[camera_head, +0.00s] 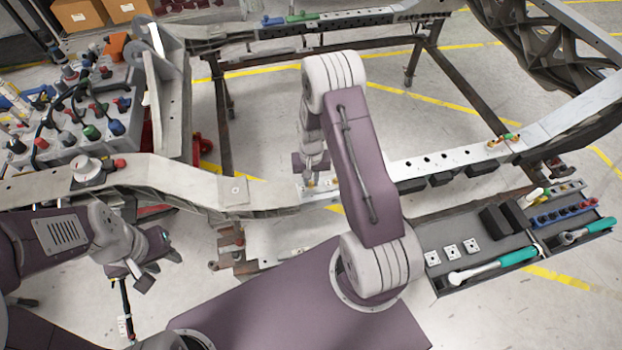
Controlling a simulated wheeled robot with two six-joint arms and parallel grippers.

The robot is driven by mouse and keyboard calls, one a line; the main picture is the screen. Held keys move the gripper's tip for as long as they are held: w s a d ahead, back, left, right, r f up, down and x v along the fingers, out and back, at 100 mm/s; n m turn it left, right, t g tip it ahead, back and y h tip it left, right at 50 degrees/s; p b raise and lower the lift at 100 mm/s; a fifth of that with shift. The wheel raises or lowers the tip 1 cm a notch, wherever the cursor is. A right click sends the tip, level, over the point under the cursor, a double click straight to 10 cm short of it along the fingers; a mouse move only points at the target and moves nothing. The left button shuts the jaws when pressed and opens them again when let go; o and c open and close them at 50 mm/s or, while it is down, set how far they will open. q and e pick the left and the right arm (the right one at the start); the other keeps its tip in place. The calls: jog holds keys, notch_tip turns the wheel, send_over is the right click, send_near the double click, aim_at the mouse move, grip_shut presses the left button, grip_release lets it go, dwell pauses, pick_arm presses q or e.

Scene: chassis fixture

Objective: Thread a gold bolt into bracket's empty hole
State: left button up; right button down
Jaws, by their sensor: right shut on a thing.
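My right gripper (312,178) points down at the near chassis rail, with my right arm partly in front of it. It is shut on a small gold piece (310,184), apparently the gold bolt, close above or touching a pale plate on the rail. The bolt is tiny here, and I cannot tell whether its tip is in a hole. The bracket's empty hole cannot be made out. My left gripper (158,271) is at the lower left, below the rail, open and empty, well away from the bolt.
The chassis frame's rail (445,158) with a row of dark holes runs right of my arm. A grey tool tray (455,235) holds square plates and a teal-handled wrench (495,265). A fixture block (75,135) with several coloured knobs stands at left.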

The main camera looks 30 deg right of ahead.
jog(key=shift+s+f, duration=0.15)
jog(key=m, duration=0.7)
jog(key=shift+m+p, duration=0.3)
jog(key=shift+p, duration=0.1)
jog(key=m, duration=0.7)
jog(key=shift+f, duration=0.25)
jog(key=shift+a, duration=0.1)
